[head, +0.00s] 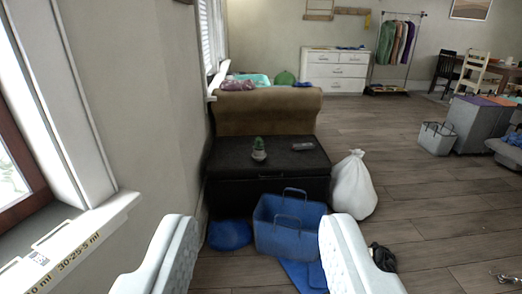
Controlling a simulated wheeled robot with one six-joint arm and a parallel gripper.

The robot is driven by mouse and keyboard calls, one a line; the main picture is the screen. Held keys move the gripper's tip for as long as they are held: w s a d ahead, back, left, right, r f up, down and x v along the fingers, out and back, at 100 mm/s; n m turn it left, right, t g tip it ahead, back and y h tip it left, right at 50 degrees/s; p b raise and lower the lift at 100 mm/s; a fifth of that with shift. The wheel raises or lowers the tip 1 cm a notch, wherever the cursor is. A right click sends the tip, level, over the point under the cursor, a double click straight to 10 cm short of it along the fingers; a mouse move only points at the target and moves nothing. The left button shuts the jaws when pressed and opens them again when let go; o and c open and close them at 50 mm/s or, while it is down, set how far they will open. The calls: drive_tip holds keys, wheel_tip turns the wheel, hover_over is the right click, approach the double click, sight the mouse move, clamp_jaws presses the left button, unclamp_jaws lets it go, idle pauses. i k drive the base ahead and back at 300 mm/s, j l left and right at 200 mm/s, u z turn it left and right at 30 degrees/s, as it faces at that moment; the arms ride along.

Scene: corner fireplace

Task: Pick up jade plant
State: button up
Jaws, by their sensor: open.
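A small green plant in a light pot (259,150), which looks like the jade plant, stands upright on a black chest (231,160) in the middle of the head view. Its leaves are too small to make out clearly. My gripper (261,225) shows at the bottom of the view with its two pale fingers wide apart. It is open and empty. The plant is well ahead of the fingers, beyond a blue basket, and nothing touches it.
A blue basket (290,238) stands before the chest, with a white bag (353,188) to its right. A blue item (229,235) lies left of it. A brown couch (265,110) is behind the chest. A wall and windowsill (75,235) border the left.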

sight(259, 154)
drive_tip(key=i+j, duration=0.1)
drive_tip(key=i, duration=0.4)
drive_tip(key=i+j+z, duration=0.1)
drive_tip(key=i, duration=0.4)
drive_tip(key=i+j, duration=0.15)
drive_tip(key=i, duration=0.3)
drive_tip(key=i+j+z, duration=0.1)
drive_tip(key=i, duration=0.4)
drive_tip(key=i+j, duration=0.2)
drive_tip(key=i, duration=0.3)
drive_tip(key=i+j, duration=0.2)
drive_tip(key=i, duration=0.25)
drive_tip(key=i+l+z, duration=0.05)
